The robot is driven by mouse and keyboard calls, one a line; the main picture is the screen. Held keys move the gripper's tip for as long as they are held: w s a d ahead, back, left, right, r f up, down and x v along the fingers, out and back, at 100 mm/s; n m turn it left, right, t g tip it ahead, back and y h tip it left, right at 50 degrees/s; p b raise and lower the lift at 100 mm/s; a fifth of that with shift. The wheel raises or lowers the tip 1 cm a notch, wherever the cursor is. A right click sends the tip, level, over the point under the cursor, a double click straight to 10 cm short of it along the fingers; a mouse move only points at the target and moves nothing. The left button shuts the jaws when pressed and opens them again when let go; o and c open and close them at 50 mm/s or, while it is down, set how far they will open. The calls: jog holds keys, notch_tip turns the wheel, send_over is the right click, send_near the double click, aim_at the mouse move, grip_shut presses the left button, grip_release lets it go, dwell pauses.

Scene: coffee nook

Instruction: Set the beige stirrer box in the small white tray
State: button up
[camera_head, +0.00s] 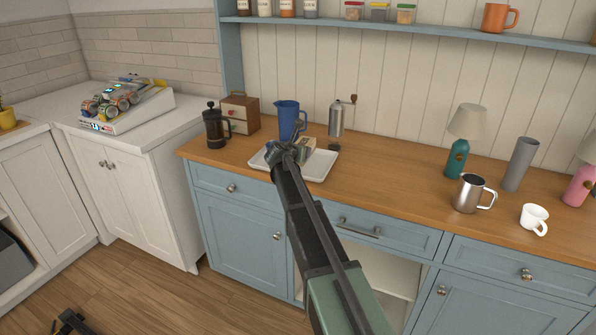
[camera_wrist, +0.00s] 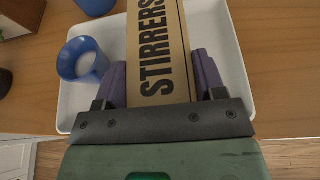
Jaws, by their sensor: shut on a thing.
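The beige stirrer box (camera_wrist: 158,42), marked STIRRERS, is between the purple finger pads of my gripper (camera_wrist: 160,78) in the wrist view. My gripper is shut on it. The small white tray (camera_wrist: 228,45) lies beneath the box and fingers. In the head view, the tray (camera_head: 324,165) is on the wooden counter, and my gripper (camera_head: 287,153) is over it, partly hiding the box (camera_head: 309,143). I cannot tell whether the box touches the tray floor. A blue cup (camera_wrist: 84,61) stands in the tray, left of the box.
A blue pitcher (camera_head: 288,117) and a metal grinder (camera_head: 336,122) stand behind the tray. A French press (camera_head: 213,128) and a wooden drawer box (camera_head: 240,113) are to the left. A steel mug (camera_head: 468,194) is far right. The counter (camera_head: 390,172) right of the tray is clear.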

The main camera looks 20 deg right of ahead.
notch_tip(320, 180, down, 4)
jog(key=b, duration=0.4)
jog(key=shift+f, duration=0.25)
jog(key=shift+r+p, duration=0.3)
jog(key=shift+f+b, duration=0.25)
jog(key=shift+b, duration=0.05)
jog(key=o, duration=0.9)
jog(key=shift+r, duration=0.1)
jog(key=shift+o, duration=0.2)
